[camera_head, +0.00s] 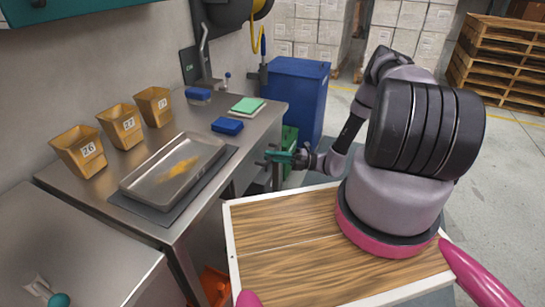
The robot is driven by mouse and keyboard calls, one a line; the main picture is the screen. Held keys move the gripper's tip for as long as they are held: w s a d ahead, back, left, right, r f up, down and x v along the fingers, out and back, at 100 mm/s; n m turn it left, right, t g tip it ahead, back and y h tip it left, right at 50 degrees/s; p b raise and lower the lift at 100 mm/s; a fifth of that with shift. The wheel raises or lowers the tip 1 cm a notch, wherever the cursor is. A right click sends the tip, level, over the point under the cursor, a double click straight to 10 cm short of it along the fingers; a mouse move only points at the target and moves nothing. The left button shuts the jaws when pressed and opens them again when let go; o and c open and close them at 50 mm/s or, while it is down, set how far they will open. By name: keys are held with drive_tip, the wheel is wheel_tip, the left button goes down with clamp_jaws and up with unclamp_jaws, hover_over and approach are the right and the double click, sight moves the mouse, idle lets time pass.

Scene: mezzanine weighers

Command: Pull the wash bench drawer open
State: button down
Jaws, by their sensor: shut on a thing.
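The steel wash bench (222,120) runs along the wall on the left. My gripper (275,157) is low at the bench's front edge, near its far right end, below the worktop. It is shut on the drawer handle there; the handle is small and mostly hidden by the fingers. The drawer front under the worktop is seen edge-on and partly hidden, so I cannot tell how far out it stands.
A metal tray (140,182), several tan numbered bins (121,126) and blue sponges (227,126) stand on the bench. A blue bin (297,95) and a green crate (289,138) stand just beyond my gripper. Pallets (505,62) are at the back right. Floor to the right is clear.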

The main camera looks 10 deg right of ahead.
drive_tip(key=shift+d, duration=0.1)
drive_tip(key=s+d, duration=0.7)
drive_tip(key=d, duration=0.2)
drive_tip(key=s+d, duration=0.7)
drive_tip(key=d, duration=0.3)
drive_tip(key=shift+s+d, duration=0.15)
drive_tip(key=shift+d, duration=0.15)
drive_tip(key=c, duration=0.8)
unclamp_jaws()
drive_tip(key=shift+c, duration=0.2)
drive_tip(key=v, duration=1.1)
drive_tip(key=shift+a+f, duration=0.1)
